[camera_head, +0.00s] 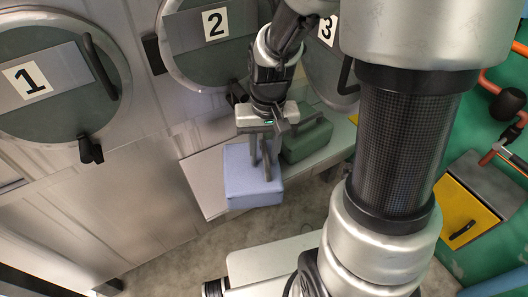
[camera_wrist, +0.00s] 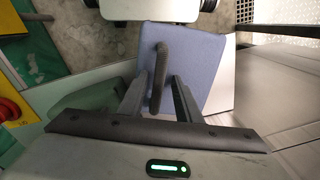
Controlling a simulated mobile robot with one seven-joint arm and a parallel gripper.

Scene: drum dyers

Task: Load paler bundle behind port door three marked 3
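The paler bundle (camera_head: 253,189) is a lavender-blue block on the metal bench at the machines' foot; it also shows in the wrist view (camera_wrist: 201,52). A dark upright handle (camera_wrist: 160,62) shows on it. My gripper (camera_head: 261,168) is over this bundle with its fingers pointing down. In the wrist view my gripper's fingers (camera_wrist: 159,93) are apart, with the handle between them or just beyond their tips; contact is not clear. A darker green bundle (camera_head: 309,143) sits beside it on the right. Port door three (camera_head: 319,72), with its 3 sign (camera_head: 327,29), appears shut, partly hidden by my arm.
Round doors marked 1 (camera_head: 50,115) and 2 (camera_head: 190,55) stand to the left, apparently shut, with protruding dark handles. The bench (camera_head: 203,184) has bare room left of the bundles. A yellow box (camera_head: 463,212) and orange pipes are at the right.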

